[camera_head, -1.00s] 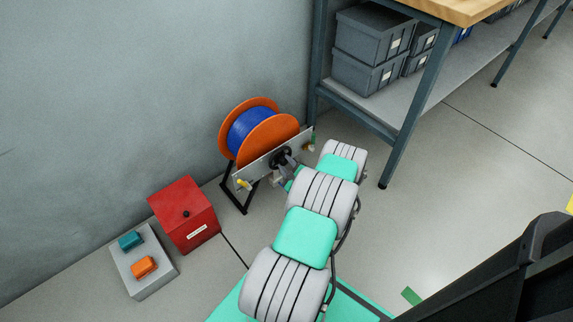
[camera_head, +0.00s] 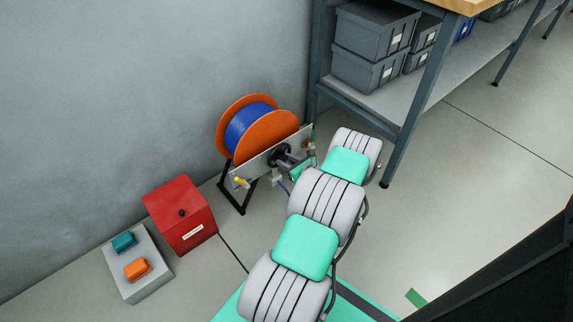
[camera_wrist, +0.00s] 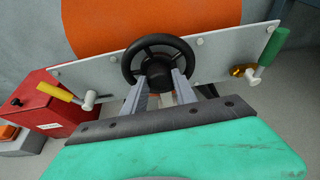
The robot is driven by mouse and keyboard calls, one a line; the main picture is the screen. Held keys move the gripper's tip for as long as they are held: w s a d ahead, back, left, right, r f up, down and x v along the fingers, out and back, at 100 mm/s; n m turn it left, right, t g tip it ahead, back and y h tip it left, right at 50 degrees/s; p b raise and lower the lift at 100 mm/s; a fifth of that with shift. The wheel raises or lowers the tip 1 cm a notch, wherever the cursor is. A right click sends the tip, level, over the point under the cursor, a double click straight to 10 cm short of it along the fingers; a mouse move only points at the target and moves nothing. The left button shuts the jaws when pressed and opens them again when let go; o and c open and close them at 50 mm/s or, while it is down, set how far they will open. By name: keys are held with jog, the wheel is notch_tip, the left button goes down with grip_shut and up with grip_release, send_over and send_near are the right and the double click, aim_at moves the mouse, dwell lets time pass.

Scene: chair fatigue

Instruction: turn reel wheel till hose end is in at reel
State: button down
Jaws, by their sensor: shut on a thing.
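The reel has orange side discs (camera_head: 270,132) and blue hose (camera_head: 250,122) wound between them. A grey plate (camera_head: 253,171) stands in front of it. The black reel wheel (camera_wrist: 131,62) sits at the plate's middle; in the head view (camera_head: 276,154) it is partly behind my gripper. My gripper (camera_wrist: 165,78) is shut on the wheel, its fingers at the hub and lower rim. A thin blue strand (camera_head: 285,188) shows below the plate, probably hose; its end cannot be made out.
A yellow-handled lever (camera_wrist: 55,92) is at the plate's left and a green-handled one (camera_wrist: 271,47) at its right. A red box (camera_head: 180,215) and a grey block (camera_head: 143,277) with teal and orange pieces stand left. A workbench (camera_head: 402,125) stands right.

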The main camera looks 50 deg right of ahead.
jog(key=shift+d+f+m+y+b, duration=0.1)
jog(key=shift+d+m+y+b, duration=0.1)
jog(key=shift+m+y+b, duration=0.75)
jog(key=shift+m+t, duration=0.35)
jog(key=shift+t, duration=0.05)
jog(key=c, duration=1)
grip_release()
jog(key=p+v, duration=0.2)
jog(key=v, duration=0.6)
jog(key=shift+w+a, duration=0.1)
